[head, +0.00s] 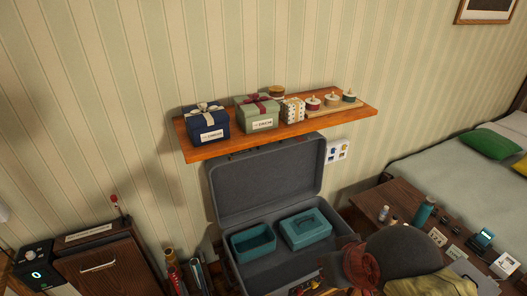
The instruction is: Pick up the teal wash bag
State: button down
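A grey suitcase (223,228) stands open against the wall below the shelf, its lid upright. Inside it, on the right, lies a closed teal case with a handle on top (306,231), which looks like the teal wash bag. To its left in the suitcase is an open, empty-looking teal bin (253,243). The suitcase's front right part is hidden behind a dark rounded shape with a reddish band. I cannot make out my gripper in the head view.
A wooden shelf (190,151) with gift boxes and small jars hangs above the suitcase. A brown table (398,193) with a teal bottle (424,212) and small items stands at right, beside a bed (440,153). A dark rounded shape (405,250) fills the lower right foreground. A brown cabinet (105,268) stands at left.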

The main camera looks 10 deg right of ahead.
aim_at(248, 245)
jog(key=i+j+z, duration=0.2)
jog(key=j, duration=0.6)
jog(key=j+z, duration=0.2)
jog(key=j, duration=0.65)
jog(key=z, duration=1.2)
jog(key=i+l, duration=0.35)
jog(key=i, duration=0.1)
